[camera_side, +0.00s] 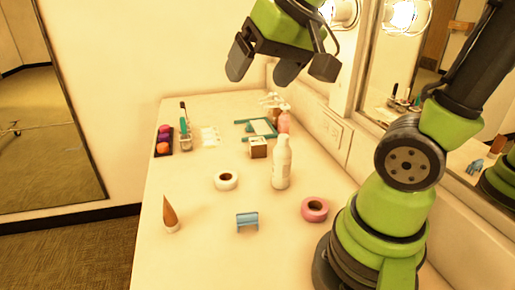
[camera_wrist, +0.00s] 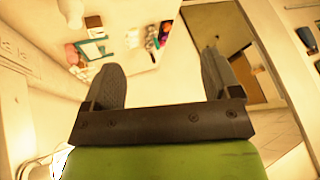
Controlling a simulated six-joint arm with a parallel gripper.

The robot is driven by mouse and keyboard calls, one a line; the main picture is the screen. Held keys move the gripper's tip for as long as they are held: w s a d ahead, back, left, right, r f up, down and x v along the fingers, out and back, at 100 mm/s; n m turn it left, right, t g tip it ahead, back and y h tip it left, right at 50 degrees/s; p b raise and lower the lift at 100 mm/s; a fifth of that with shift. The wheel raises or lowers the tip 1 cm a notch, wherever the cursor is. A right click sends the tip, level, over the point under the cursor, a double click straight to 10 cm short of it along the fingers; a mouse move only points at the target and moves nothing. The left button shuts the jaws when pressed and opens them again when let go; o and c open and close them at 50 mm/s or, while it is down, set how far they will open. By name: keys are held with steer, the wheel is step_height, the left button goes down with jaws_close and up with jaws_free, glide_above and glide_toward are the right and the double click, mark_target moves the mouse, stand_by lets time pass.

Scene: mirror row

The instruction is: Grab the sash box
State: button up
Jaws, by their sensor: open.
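A small box (camera_side: 258,148) with a pale top and dark brown sides stands on the white counter, just left of a white bottle (camera_side: 281,163). It looks like the sash box, but I cannot read any label. A brown box (camera_wrist: 93,21) also shows near the top of the wrist view. My gripper (camera_side: 283,68) is open and empty, high above the back of the counter and well clear of the box. In the wrist view its two fingers (camera_wrist: 160,70) stand wide apart with nothing between them.
White tape (camera_side: 226,180), pink tape (camera_side: 315,209), a blue clip-like piece (camera_side: 247,221) and a brown-and-white cone (camera_side: 170,214) lie nearer. The mirror wall (camera_side: 350,80) bounds the right side.

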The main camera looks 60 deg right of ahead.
steer(key=w+d+f+m+g+h, duration=0.2)
steer(key=w+d+f, duration=0.2)
steer(key=w+d, duration=0.45)
steer(key=m+g+h, duration=0.1)
steer(key=m, duration=0.1)
glide_toward(257, 141)
steer(key=shift+g, duration=0.3)
steer(key=x, duration=0.6)
steer(key=shift+w+d, duration=0.15)
steer(key=shift+d, duration=0.15)
steer(key=shift+x, duration=3)
steer(key=shift+w+a, duration=0.1)
steer(key=c, duration=1)
